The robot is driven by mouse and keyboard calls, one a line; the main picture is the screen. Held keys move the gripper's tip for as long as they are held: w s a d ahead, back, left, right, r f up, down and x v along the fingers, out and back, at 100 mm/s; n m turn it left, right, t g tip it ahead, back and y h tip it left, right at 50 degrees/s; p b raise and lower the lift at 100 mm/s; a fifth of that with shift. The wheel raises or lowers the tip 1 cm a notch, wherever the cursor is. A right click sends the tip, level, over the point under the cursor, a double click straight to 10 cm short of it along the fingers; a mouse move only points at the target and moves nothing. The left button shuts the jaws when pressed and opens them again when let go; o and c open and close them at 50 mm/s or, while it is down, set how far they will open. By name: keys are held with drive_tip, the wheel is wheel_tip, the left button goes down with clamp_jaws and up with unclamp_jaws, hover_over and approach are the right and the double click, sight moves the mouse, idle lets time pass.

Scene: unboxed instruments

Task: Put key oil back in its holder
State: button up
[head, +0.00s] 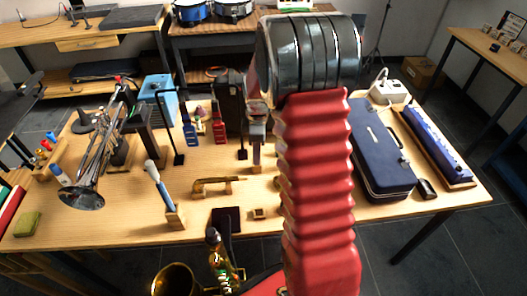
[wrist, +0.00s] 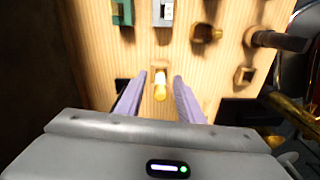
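In the wrist view a small upright-looking bottle with a white upper part and yellow end (wrist: 160,88), likely the key oil, is on the wooden table between my fingers. My gripper (wrist: 160,77) is open, with one finger to each side of the bottle and a gap on both sides. In the head view my gripper (head: 257,145) is over the middle of the table, partly covered by my arm; the bottle cannot be made out there. A small wooden block with a dark opening (wrist: 245,75) stands to the right in the wrist view; I cannot tell if it is the holder.
A green item (wrist: 122,12), a grey item (wrist: 163,12) and a brass piece (wrist: 207,33) are beyond the fingers. The head view shows a trumpet (head: 93,165) at left, a dark blue case (head: 380,150) at right and a saxophone (head: 178,279) in front.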

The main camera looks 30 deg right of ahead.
wheel_tip(320, 180, up, 13)
drive_tip(key=shift+s+d+f, duration=0.15)
idle(1.2)
drive_tip(key=m, duration=0.2)
drive_tip(key=shift+s+f+m, duration=0.1)
drive_tip(key=shift+f+m, duration=0.25)
drive_tip(key=shift+m, duration=0.05)
drive_tip(key=s+a+r+m+t, duration=0.2)
drive_tip(key=s+a+r+m, duration=0.2)
drive_tip(key=s+a, duration=0.5)
drive_tip(key=s+a+r+m+t, duration=0.3)
drive_tip(key=s+a+r, duration=0.4)
drive_tip(key=s, duration=0.6)
drive_tip(key=shift+a+m, duration=0.9)
drive_tip(key=shift+a, duration=0.45)
